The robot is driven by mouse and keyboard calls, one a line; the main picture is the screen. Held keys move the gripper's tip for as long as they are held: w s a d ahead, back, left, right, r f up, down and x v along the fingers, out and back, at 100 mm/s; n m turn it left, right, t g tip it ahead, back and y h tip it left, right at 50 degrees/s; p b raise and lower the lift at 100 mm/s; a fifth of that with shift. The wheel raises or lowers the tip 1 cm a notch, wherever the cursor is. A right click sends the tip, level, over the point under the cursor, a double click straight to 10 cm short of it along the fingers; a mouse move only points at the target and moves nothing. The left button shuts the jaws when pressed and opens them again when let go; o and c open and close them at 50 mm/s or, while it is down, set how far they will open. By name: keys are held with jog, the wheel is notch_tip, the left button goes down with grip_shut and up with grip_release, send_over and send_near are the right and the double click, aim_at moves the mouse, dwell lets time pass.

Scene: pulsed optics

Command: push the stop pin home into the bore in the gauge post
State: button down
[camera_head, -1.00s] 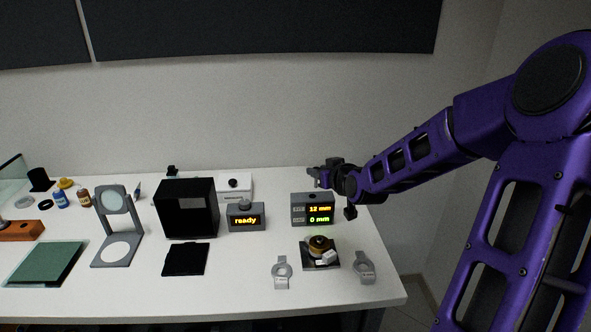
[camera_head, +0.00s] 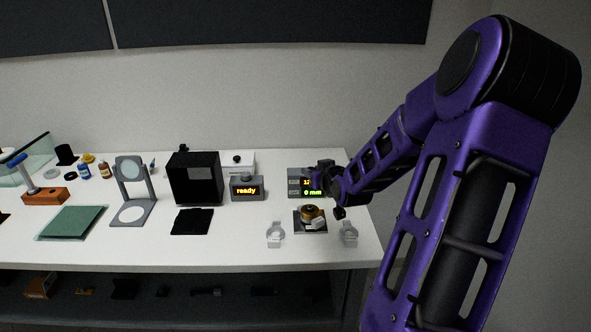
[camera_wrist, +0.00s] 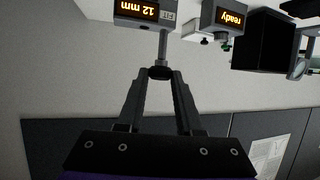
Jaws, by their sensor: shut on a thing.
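My gripper (camera_wrist: 160,76) is shut on the dark end of a slim grey rod (camera_wrist: 164,50), which looks like the stop pin. In the wrist view, which is upside down, the rod runs from the fingertips toward the grey display box (camera_wrist: 150,24) reading "12 mm". In the head view my gripper (camera_head: 318,178) is in front of that box (camera_head: 293,187) and covers part of its readout; "0 mm" still shows. I cannot make out the gauge post or its bore for certain, nor whether the rod's far end touches anything.
The "ready" box (camera_head: 247,188) and black open box (camera_head: 195,178) stand to the left. The table front is mostly clear.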

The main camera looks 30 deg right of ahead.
jog(key=shift+s+f, duration=0.1)
jog(key=shift+s, duration=0.05)
dwell(0.4)
jog(key=shift+f+b, duration=2.35)
jog(key=shift+f, duration=0.45)
jog(key=shift+f+b, duration=0.9)
jog(key=shift+f, duration=0.15)
jog(key=shift+f+b, duration=0.65)
jog(key=shift+f, duration=0.15)
jog(key=shift+c, duration=2.4)
grip_release()
jog(key=shift+r, duration=0.1)
